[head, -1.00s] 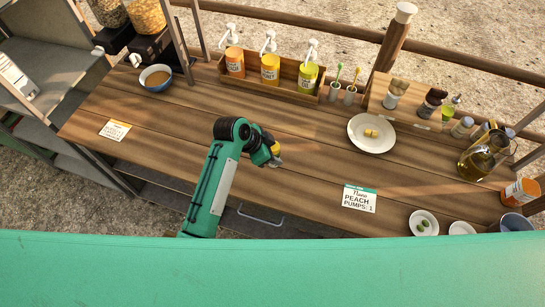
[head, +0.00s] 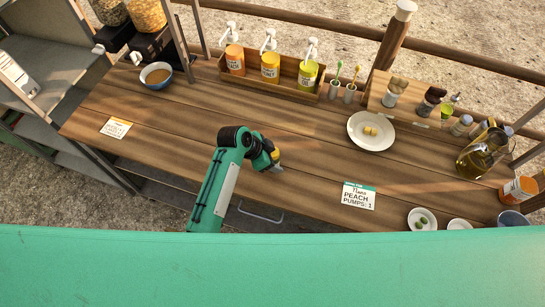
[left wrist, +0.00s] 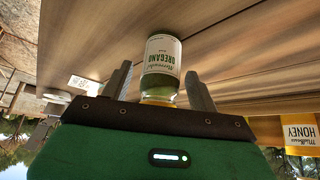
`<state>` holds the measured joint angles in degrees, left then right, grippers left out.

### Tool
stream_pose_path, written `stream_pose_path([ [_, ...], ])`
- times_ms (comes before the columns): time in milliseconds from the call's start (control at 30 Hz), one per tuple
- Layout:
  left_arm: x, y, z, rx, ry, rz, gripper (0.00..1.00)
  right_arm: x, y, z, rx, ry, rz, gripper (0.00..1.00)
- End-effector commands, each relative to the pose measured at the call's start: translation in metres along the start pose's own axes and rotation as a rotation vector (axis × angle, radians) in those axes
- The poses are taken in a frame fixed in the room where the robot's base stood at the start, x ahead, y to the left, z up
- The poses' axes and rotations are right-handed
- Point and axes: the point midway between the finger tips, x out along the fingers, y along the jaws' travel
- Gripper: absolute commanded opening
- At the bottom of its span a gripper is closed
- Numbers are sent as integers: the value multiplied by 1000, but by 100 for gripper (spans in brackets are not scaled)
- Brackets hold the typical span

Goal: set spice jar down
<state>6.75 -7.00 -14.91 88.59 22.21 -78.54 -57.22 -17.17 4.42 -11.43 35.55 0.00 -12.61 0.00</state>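The spice jar (left wrist: 161,63), labelled oregano, shows in the left wrist view with its print upside down. It stands between the two fingers of my left gripper (left wrist: 160,80). I see a clear gap to the left finger and a narrow one to the right, so the gripper looks open around it. In the head view my left gripper (head: 275,165) is over the front middle of the wooden table (head: 310,170). A small yellow patch shows at it; I cannot tell if that is the jar. Whether the jar's base touches the wood is unclear. My right gripper is not in view.
A peach card (head: 360,196) lies right of the gripper, a honey card (head: 116,128) to the left. A pump-bottle rack (head: 290,88) stands behind. A white plate (head: 371,131) and several jars and bottles are at the right. Wood around the gripper is clear.

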Motion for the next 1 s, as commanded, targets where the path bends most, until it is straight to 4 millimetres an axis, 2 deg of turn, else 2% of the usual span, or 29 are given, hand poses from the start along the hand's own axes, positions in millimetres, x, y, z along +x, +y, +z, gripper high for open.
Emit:
stream_pose_path([
  [200, -3, 0, -2, 0, 0, -1, 60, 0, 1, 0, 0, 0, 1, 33],
  [333, -15, -1, -1, 2, 1, -3, 60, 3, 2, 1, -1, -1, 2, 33],
  [800, -101, -1, -1, 3, 1, -3, 60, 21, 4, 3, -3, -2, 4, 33],
  [1000, -120, 0, -2, 2, 1, -1, 60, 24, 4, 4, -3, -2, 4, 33],
])
